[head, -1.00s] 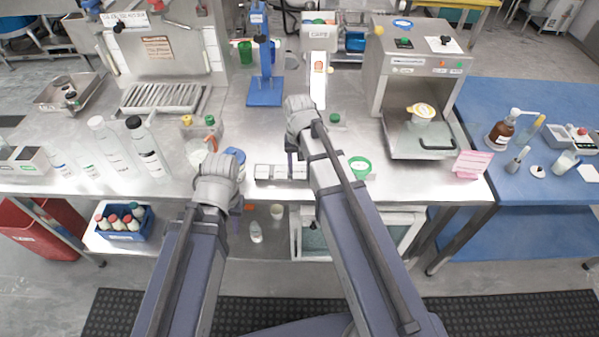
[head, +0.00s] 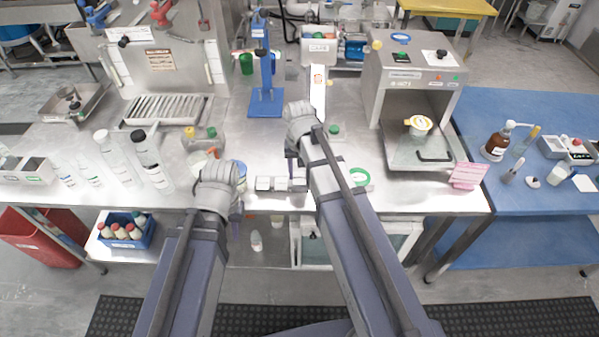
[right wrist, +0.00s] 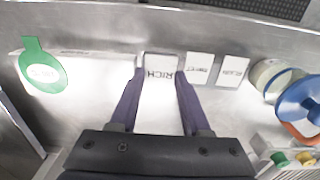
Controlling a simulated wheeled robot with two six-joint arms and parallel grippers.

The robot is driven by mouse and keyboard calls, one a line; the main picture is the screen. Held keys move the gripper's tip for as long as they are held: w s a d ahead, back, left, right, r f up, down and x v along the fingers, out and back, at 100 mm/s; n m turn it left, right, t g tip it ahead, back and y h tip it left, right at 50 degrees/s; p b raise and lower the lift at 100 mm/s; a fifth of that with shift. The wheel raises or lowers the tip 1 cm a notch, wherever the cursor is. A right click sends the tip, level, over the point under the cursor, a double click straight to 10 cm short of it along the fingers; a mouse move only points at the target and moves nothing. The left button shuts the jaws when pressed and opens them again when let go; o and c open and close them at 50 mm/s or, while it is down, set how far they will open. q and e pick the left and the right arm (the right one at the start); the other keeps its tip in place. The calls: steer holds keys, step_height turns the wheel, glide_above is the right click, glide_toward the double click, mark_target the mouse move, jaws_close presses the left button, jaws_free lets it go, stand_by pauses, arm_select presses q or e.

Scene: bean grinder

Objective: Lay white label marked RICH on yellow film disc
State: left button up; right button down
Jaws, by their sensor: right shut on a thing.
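The white label marked RICH (right wrist: 160,66) is between the fingertips of my right gripper (right wrist: 160,75) in the right wrist view. The gripper is shut on the label's sides, at the row of labels. In the head view this gripper (head: 291,168) is over the front of the steel bench, its tips mostly hidden by the arm. A round yellow-rimmed disc with a pale centre (head: 420,123) sits on the tray of the machine at right, well away from the gripper. My left gripper (head: 238,205) is near the bench's front edge, its fingers mostly hidden.
Two more white labels (right wrist: 200,68) (right wrist: 233,70) lie beside RICH. A green disc (right wrist: 41,72) lies on the opposite side. Round containers with a blue rim (right wrist: 298,101) stand nearby. The box-like machine (head: 415,60) encloses the tray from above. A pink note (head: 467,176) is at the bench edge.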

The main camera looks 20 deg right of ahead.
mark_target(300, 177)
step_height(300, 177, up, 7)
steer(key=p, duration=0.6)
steer(key=shift+r, duration=0.15)
steer(key=shift+d, duration=0.15)
